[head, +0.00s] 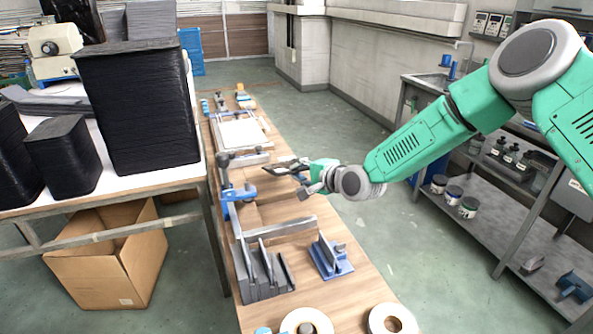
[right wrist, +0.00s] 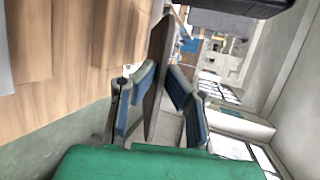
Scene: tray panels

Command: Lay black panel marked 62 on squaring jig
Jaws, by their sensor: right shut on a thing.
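My right gripper (head: 293,171) reaches in from the right over the wooden bench. In the right wrist view its blue-padded fingers (right wrist: 158,102) are shut on a thin dark panel (right wrist: 160,70), seen nearly edge-on between them. No number can be read on the panel. In the head view, a metal corner fence (head: 285,229) with blue clamps (head: 237,192) on the bench looks like the squaring jig. The gripper is above and beyond the fence's near bar, and the panel appears clear of the jig. My left gripper is not in view.
A grey slotted rack (head: 262,274) and a blue stand (head: 331,258) are on the near bench. Tape rolls (head: 392,320) lie at its front. A white board in a frame (head: 240,133) lies farther back. Tall black stacks (head: 140,110) stand on the left table.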

